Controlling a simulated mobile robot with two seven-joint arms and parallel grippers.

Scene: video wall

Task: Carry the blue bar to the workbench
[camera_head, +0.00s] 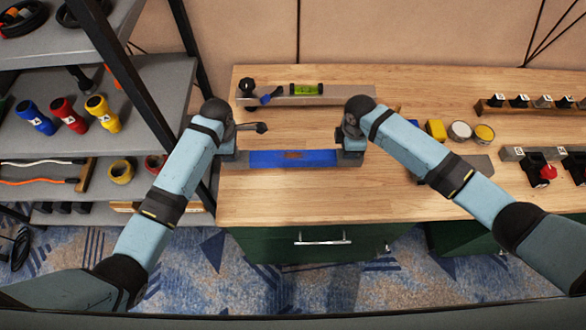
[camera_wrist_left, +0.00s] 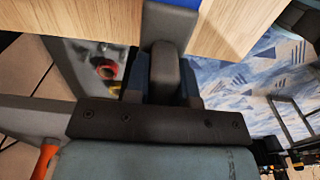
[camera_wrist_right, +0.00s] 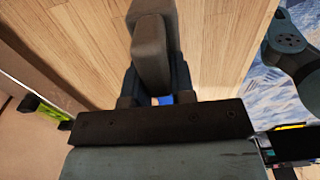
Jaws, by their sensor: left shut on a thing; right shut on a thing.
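The blue bar (camera_head: 270,159) has a blue middle with a small brown patch and grey ends, and lies level over the front part of the wooden workbench (camera_head: 290,205). My left gripper (camera_head: 236,157) is shut on its left end. My right gripper (camera_head: 350,156) is shut on its right end. In the left wrist view a bit of blue (camera_wrist_left: 211,3) shows beyond the fingers; in the right wrist view only a small blue patch (camera_wrist_right: 165,100) shows. I cannot tell whether the bar touches the bench top or hangs just above it.
Behind the bar lies a grey rail (camera_head: 340,99) with a green level (camera_head: 306,89). A shelf rack (camera_head: 140,100) stands close at the left. Yellow and white tins (camera_head: 460,130) and a grey rail with connectors (camera_head: 545,153) occupy the right side. The bench's front strip is clear.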

